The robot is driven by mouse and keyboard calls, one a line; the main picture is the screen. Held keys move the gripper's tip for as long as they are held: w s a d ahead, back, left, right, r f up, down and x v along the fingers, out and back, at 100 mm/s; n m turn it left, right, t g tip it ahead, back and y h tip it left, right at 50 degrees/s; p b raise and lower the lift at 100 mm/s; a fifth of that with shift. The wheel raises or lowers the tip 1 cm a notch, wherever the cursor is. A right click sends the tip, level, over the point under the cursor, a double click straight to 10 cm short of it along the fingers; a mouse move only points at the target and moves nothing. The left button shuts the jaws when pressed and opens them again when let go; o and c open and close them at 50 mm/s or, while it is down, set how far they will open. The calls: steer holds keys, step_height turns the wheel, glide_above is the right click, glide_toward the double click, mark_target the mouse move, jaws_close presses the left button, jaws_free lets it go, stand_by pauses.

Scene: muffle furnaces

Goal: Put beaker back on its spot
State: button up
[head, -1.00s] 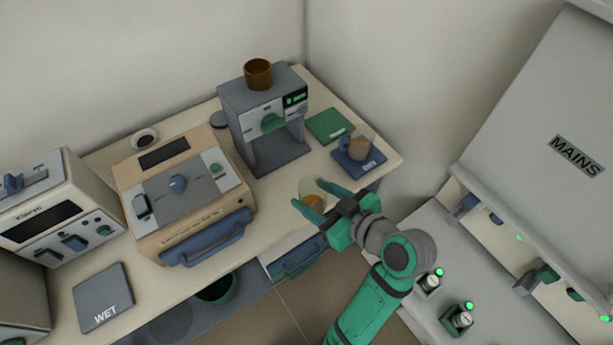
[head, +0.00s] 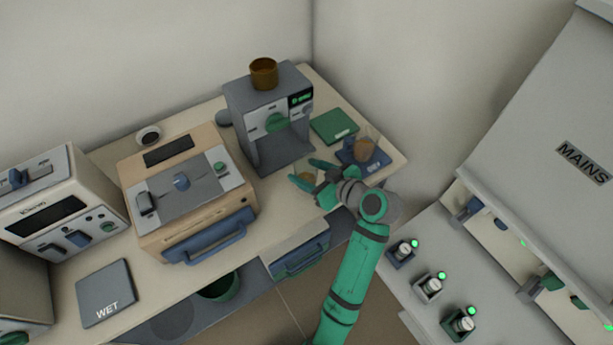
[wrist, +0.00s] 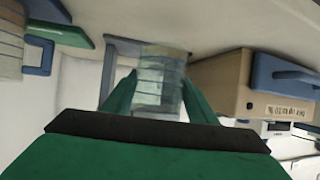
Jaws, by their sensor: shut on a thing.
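My gripper (head: 308,173) is shut on a clear beaker (head: 306,174) with a little amber content, over the bench just in front of the grey dispenser-like machine (head: 268,115). My fingers partly hide the beaker in the head view. In the wrist view the beaker (wrist: 160,82) is between the two green fingers (wrist: 160,95). I cannot tell whether its base touches the bench. A blue mat (head: 374,165) to the right bears another clear vessel (head: 363,147) with brown content. A green mat (head: 335,125) behind it is empty. A grey mat marked WET (head: 105,290) at front left is empty.
A tan furnace (head: 185,190) with a blue handle stands left of the grey machine. A brown cup (head: 263,73) sits on top of that machine. The MAINS cabinet (head: 540,120) and a lower grey panel with green lights (head: 430,288) are at right.

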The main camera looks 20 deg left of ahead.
steer(key=shift+w+a+f, duration=0.15)
steer(key=shift+w+f, duration=0.1)
steer(key=shift+f, duration=0.15)
steer(key=shift+w+f, duration=0.1)
steer(key=shift+f, duration=1.5)
steer(key=o, duration=1.6)
steer(key=shift+f, duration=0.1)
steer(key=shift+c, duration=0.2)
steer(key=shift+r, duration=0.2)
steer(key=v, duration=1.2)
